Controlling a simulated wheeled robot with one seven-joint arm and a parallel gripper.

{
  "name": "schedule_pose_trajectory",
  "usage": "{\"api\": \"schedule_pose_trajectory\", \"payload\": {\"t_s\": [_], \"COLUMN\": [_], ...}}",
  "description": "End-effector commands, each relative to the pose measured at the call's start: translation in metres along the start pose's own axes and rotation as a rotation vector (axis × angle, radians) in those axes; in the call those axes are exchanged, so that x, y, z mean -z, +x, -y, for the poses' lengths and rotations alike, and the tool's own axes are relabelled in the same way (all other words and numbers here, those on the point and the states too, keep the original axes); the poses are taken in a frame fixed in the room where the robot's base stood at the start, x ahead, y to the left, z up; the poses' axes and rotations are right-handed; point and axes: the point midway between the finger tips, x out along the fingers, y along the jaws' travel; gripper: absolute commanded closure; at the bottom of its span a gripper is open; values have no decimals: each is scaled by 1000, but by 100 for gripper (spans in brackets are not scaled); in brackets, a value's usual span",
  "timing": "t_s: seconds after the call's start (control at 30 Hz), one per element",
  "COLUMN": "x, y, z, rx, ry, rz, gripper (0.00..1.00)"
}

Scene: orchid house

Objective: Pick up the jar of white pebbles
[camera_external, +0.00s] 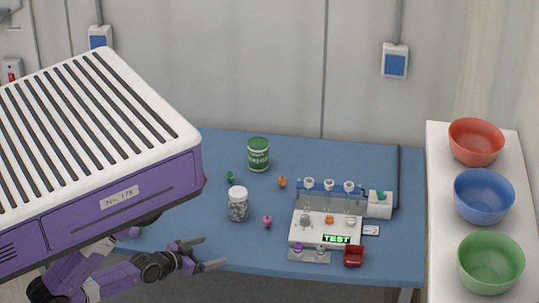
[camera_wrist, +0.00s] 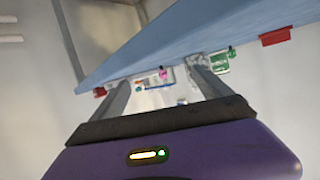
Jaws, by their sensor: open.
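The jar of white pebbles (camera_external: 238,205) stands upright on the blue table in the external view. It is clear, with a white lid and greyish-white contents. My gripper (camera_external: 214,251) is open and empty at the table's front edge, to the left of and nearer the camera than the jar, and apart from it. In the wrist view, my gripper's two fingers (camera_wrist: 160,76) are spread, with nothing held between them. The table shows tilted there, and I cannot clearly make out the jar; it may be partly hidden by the right finger.
A white test device (camera_external: 310,228) with a red bin (camera_external: 353,256) is to the right. Red (camera_external: 476,141), blue (camera_external: 483,195) and green (camera_external: 490,262) bowls stand on a white surface at far right.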

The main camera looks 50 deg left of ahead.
Motion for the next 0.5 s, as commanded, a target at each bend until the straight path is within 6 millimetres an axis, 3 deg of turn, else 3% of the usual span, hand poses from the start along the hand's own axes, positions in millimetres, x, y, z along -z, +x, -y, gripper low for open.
{"api": "schedule_pose_trajectory", "payload": {"t_s": [0.27, 0.5], "x": [22, 58], "y": [67, 116], "z": [51, 86], "rx": [35, 12], "ry": [-15, -54], "rz": [40, 49], "gripper": [12, 12]}}
